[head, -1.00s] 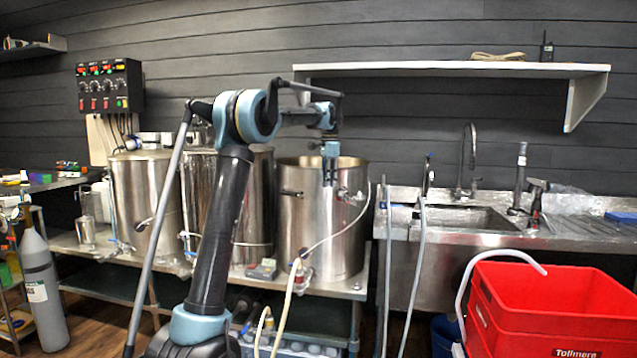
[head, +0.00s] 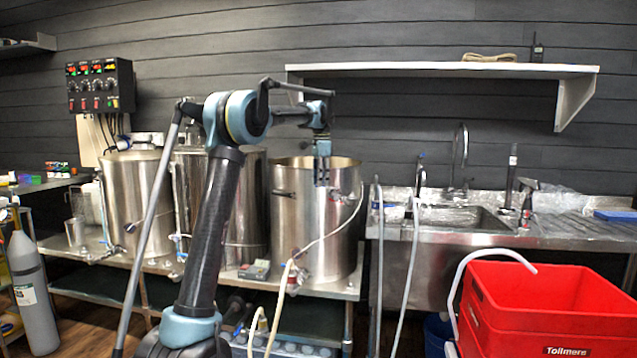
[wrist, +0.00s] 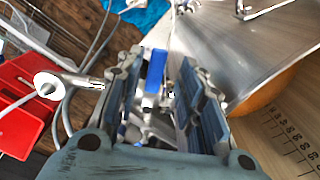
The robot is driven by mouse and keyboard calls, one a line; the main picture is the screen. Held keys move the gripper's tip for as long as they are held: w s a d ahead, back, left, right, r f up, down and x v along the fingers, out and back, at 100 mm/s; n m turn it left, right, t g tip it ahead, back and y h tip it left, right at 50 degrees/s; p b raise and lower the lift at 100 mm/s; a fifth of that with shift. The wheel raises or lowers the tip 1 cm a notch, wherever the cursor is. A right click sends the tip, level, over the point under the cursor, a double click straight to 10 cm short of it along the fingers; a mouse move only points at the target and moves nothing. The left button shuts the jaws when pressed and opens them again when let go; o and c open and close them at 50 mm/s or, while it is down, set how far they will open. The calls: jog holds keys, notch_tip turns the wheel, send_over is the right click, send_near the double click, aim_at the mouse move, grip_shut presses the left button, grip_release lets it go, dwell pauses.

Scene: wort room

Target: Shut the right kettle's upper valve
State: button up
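The right kettle (head: 300,225) is a steel pot on the bench. Its upper valve (head: 343,197) sits on the right of its front wall, with a pale hose running down from it. In the wrist view a blue valve handle (wrist: 155,72) lies between and just beyond my fingertips, with metal fittings around it. My gripper (head: 322,180) points down in front of the kettle's upper wall, left of the valve in the head view. In the wrist view its fingers (wrist: 158,105) stand apart on either side of the handle. No contact is clear.
The lower valve (head: 297,280) and its hose are below. The kettle wall (wrist: 235,50) is close on the right in the wrist view. A white disc fitting (wrist: 47,84) is at left. Sink (head: 460,218) and red crates (head: 550,305) stand to the right; the shelf (head: 440,70) is above.

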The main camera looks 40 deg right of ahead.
notch_tip(320, 180, up, 12)
jog(key=shift+w+f, duration=0.15)
jog(key=shift+f, duration=0.1)
dwell(0.3)
dwell(0.4)
